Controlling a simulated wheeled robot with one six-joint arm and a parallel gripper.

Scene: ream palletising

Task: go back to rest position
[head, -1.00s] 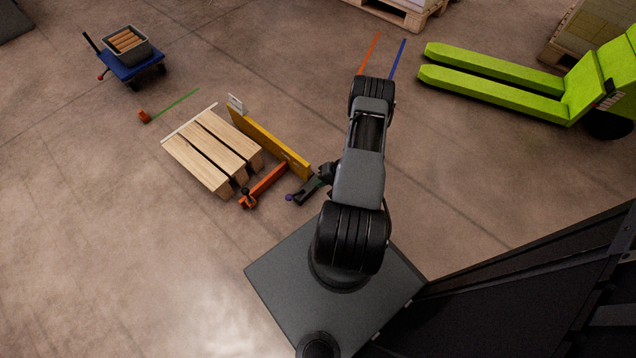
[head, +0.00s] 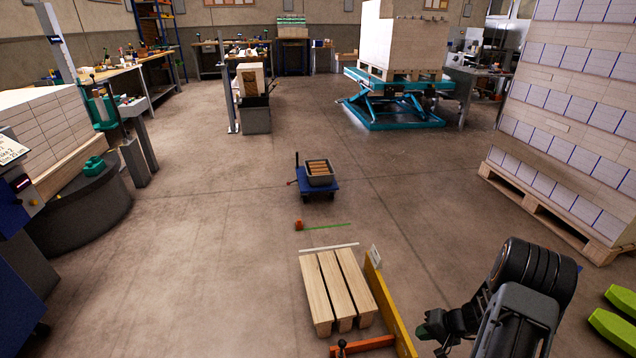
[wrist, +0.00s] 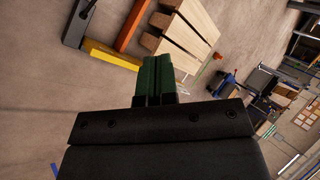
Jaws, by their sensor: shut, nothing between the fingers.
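My gripper (head: 430,328) is at the lower right of the head view, at the end of my black arm. It is to the right of the yellow board (head: 388,305) and the small wooden pallet (head: 340,290). In the wrist view its green fingers (wrist: 155,76) are together with nothing between them. The pallet's slats (wrist: 190,32) and the yellow board (wrist: 110,55) lie beyond the fingertips. No object is held.
An orange bar (head: 365,346) lies at the pallet's near end. A blue cart (head: 318,192) with a grey bin stands farther out. A tall stack on a pallet (head: 560,215) and green forks (head: 615,328) are at the right. Open floor (head: 200,260) lies left.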

